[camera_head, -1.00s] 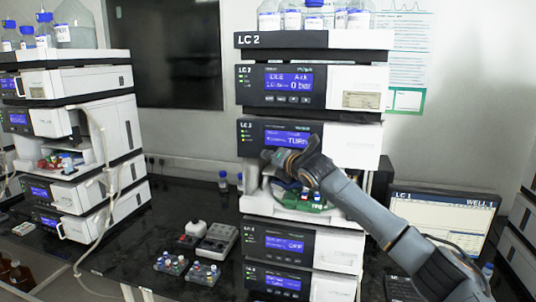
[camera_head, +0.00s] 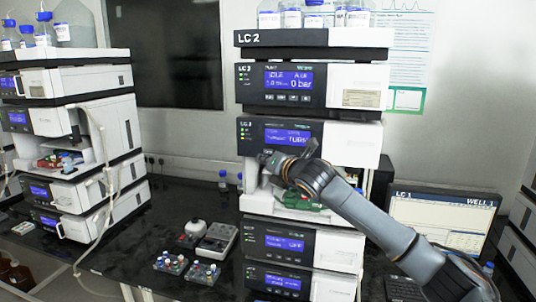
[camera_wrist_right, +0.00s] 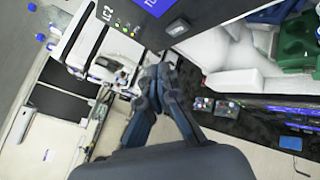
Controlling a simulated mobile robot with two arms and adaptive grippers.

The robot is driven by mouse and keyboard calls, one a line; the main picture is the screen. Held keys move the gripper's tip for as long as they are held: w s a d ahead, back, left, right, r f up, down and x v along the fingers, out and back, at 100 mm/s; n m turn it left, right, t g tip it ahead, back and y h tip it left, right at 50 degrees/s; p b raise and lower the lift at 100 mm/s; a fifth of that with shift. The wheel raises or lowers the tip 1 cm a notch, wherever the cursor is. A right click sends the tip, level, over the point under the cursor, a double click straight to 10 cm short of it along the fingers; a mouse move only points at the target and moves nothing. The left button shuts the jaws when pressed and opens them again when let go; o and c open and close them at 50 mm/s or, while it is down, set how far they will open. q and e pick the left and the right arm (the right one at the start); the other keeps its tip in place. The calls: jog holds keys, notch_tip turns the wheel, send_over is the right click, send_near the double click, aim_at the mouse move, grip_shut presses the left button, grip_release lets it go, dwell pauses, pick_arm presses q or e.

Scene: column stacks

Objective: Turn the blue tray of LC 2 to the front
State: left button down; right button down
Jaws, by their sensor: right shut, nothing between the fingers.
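The LC 2 stack (camera_head: 345,145) stands in the middle of the head view. One of its displays (camera_head: 288,135) seems to read "TURN". In the open bay below, a green tray (camera_head: 300,201) shows, partly behind my right arm. It also shows in the wrist view (camera_wrist_right: 292,52). My right gripper (camera_head: 267,158) is shut and empty, at the lower left edge of the display module, above the bay. In the wrist view its fingertips (camera_wrist_right: 155,74) are near a small panel button (camera_wrist_right: 177,27); contact is unclear. My left gripper is not in view.
Vial racks (camera_head: 171,263) and a grey device (camera_head: 217,241) sit on the black bench left of the stack. Another stack (camera_head: 75,130) stands at the left. A laptop (camera_head: 440,222) is at the right, behind my arm. Bottles (camera_head: 312,20) stand on top of LC 2.

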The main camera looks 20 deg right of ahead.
jog(key=shift+s+a, duration=0.55)
jog(key=shift+s, duration=0.3)
